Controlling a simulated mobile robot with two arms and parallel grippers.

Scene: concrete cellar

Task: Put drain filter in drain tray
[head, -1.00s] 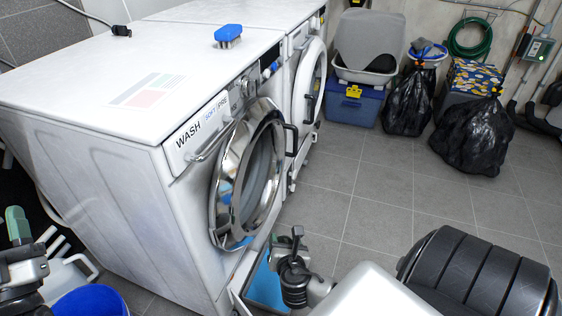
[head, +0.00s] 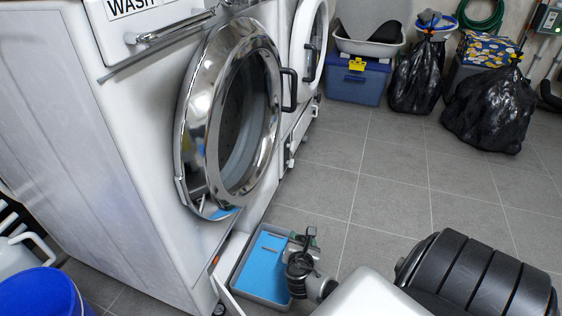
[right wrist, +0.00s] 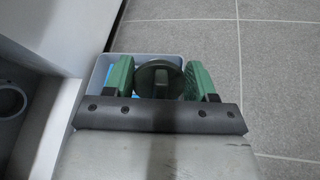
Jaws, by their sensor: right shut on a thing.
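The drain filter (right wrist: 158,80) is a dark round piece with a raised bar across its face. In the right wrist view it sits between the two green fingers of my right gripper (right wrist: 160,78), which is shut on it. The grey drain tray (head: 262,301), light blue inside, lies on the floor in front of the washer. In the head view my right gripper (head: 305,240) is at the tray's right side. In the right wrist view the tray's rim (right wrist: 150,58) shows behind and below the filter; contact cannot be told. My left gripper is not in view.
The washing machine (head: 130,150) has a chrome round door (head: 190,130). A low white flap (head: 233,262) hangs open beside the tray. A round opening (right wrist: 10,103) shows at left in the right wrist view. A blue bucket (head: 45,295) stands at lower left.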

